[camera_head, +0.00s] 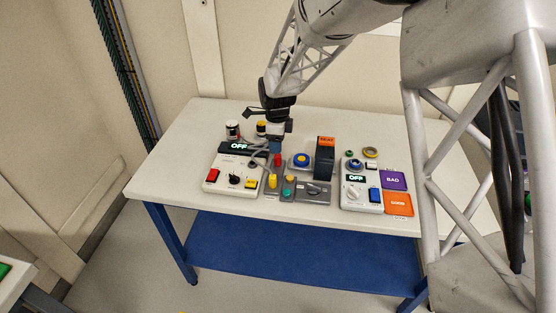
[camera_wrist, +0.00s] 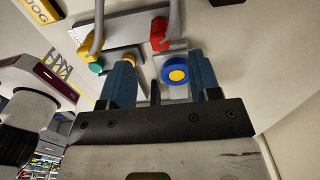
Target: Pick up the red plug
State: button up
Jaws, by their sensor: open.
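The red plug (camera_head: 277,160) stands in a small grey block near the middle of the table, with a grey cable attached. In the wrist view the red plug (camera_wrist: 159,40) is beyond my fingertips, roughly between them in the picture. My gripper (camera_head: 276,145) is open and empty, just behind and above the plug in the head view. Its two blue fingers show in the wrist view (camera_wrist: 162,65), apart from each other. Whether a finger touches the plug or its block cannot be told.
A yellow plug (camera_head: 272,181) with its own cable is close by. A blue button with a yellow centre (camera_head: 301,160) and a dark upright box (camera_head: 324,161) stand to the right. A white control box (camera_head: 232,176) is left, another (camera_head: 361,187) right. The table's left side (camera_head: 165,170) is clear.

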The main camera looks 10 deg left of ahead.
aim_at(278, 157)
dwell(0.3)
jog(key=shift+f, duration=1.3)
jog(key=shift+d+f, duration=0.1)
jog(key=shift+f, duration=2.5)
jog(key=shift+c, duration=0.3)
grip_shut()
jog(key=shift+r, duration=0.15)
